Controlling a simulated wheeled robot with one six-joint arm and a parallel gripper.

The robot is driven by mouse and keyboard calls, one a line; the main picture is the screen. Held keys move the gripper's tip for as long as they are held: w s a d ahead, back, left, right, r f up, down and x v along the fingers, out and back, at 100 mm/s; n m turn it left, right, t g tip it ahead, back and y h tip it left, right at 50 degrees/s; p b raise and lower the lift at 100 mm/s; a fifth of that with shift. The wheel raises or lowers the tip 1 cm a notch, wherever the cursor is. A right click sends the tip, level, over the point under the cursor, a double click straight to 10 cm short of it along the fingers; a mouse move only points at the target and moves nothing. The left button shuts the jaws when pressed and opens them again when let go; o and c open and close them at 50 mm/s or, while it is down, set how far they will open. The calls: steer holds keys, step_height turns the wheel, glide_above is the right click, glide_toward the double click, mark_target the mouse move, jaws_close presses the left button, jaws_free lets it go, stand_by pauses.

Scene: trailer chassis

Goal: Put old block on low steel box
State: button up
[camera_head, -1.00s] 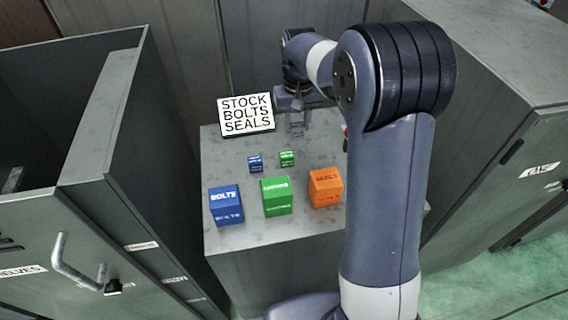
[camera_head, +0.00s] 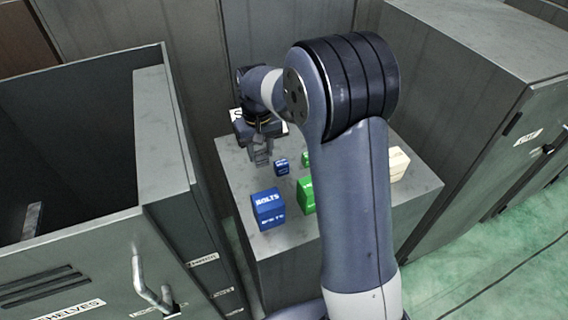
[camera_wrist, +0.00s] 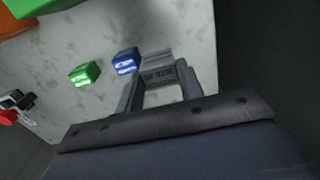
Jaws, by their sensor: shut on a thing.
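My gripper (camera_head: 262,158) is over the back left part of a grey box top in the head view. In the wrist view my gripper (camera_wrist: 157,88) is shut on a small grey block (camera_wrist: 158,75) with dark, unreadable lettering. In the head view that block is hard to pick out against the grey fingers. The grey, flat-topped box (camera_head: 290,232) bears several coloured blocks and looks like the low steel box, though no label on it confirms this. I cannot tell whether the held block touches its top.
A large blue block (camera_head: 268,209), a small blue one (camera_head: 281,167), green blocks (camera_head: 307,196) and a cream block (camera_head: 398,163) stand on the box. My arm hides part of the top.

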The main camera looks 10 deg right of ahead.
mark_target(261, 152)
steer(key=shift+f, duration=3.45)
steer(key=shift+f, duration=0.25)
steer(key=o, duration=0.8)
steer(key=shift+r, duration=0.1)
steer(key=shift+c, duration=0.2)
step_height(261, 152, up, 12)
steer(key=shift+r, duration=0.2)
